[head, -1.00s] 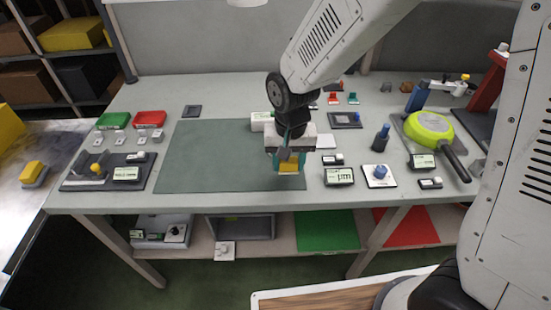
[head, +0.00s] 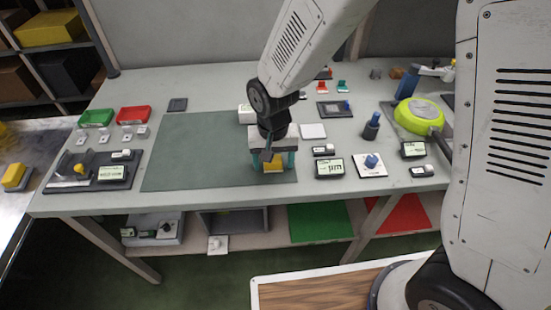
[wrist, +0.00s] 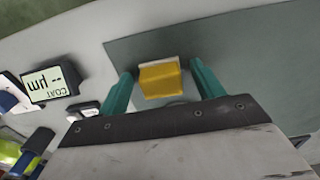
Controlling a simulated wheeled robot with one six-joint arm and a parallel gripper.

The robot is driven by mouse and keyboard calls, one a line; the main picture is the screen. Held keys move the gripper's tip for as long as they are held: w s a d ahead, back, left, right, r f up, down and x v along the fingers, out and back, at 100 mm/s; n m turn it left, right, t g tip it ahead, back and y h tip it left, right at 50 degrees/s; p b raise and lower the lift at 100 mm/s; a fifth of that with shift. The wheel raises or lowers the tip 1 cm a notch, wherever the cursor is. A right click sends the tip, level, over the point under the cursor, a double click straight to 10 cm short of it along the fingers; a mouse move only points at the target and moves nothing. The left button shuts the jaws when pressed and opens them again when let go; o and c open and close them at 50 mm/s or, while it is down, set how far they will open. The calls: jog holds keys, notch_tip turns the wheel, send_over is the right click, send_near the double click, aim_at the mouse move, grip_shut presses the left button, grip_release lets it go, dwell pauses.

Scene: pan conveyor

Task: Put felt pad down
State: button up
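The felt pad (wrist: 161,79) is a yellow block with a pale strip along one edge. It appears to rest on the dark green mat (head: 195,150), near the mat's front right corner. In the head view the pad (head: 272,166) is partly hidden by my gripper. My gripper (head: 273,162) is right over it, with one teal finger on either side. In the wrist view my gripper (wrist: 161,88) is open, with a clear gap between the pad and each finger.
Gauge boxes with displays (head: 330,169) and a white plate with a blue knob (head: 371,164) stand just right of the mat. A green pan (head: 419,116) is farther right. Red (head: 133,115) and green trays (head: 96,118) are at back left. Most of the mat is clear.

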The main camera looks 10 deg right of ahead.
aim_at(274, 160)
jog(key=shift+r, duration=0.1)
notch_tip(274, 160, up, 12)
jog(key=shift+r, duration=0.15)
dwell(0.5)
jog(key=s+d+r, duration=0.7)
jog(key=d+r, duration=0.2)
jog(key=d, duration=0.4)
jog(key=s+d+r+t, duration=0.1)
jog(key=s+d+r, duration=0.1)
jog(key=s+d, duration=0.6)
jog(key=s, duration=0.4)
jog(key=shift+d+r, duration=0.2)
jog(key=shift+r, duration=0.2)
